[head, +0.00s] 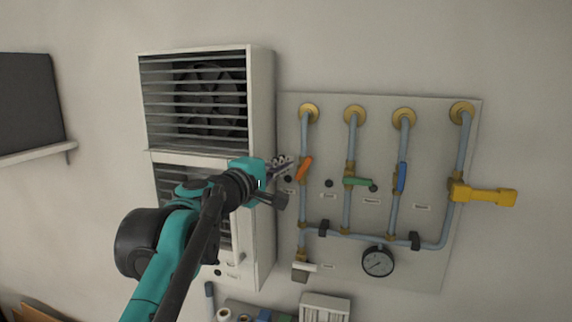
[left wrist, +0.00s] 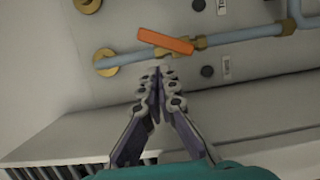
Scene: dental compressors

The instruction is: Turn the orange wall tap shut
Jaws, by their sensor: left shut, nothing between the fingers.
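The orange tap handle (head: 305,168) is on the leftmost vertical pipe of the wall panel. It tilts a little from the pipe's line, its upper end leaning right. In the left wrist view the orange handle (left wrist: 165,41) lies at a slant over the pipe, just beyond my fingertips. My left gripper (head: 288,163) is shut and empty, close beside the handle on its left. In the left wrist view my left gripper (left wrist: 158,72) has its fingertips together, with a small gap to the handle; whether they touch it I cannot tell. My right gripper is not in view.
The panel also carries a green handle (head: 357,181), a blue handle (head: 402,177), a large yellow handle (head: 485,194) and a gauge (head: 377,262). A white louvred cabinet (head: 262,110) stands directly left of the panel, behind my left arm. A shelf (head: 40,152) is at far left.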

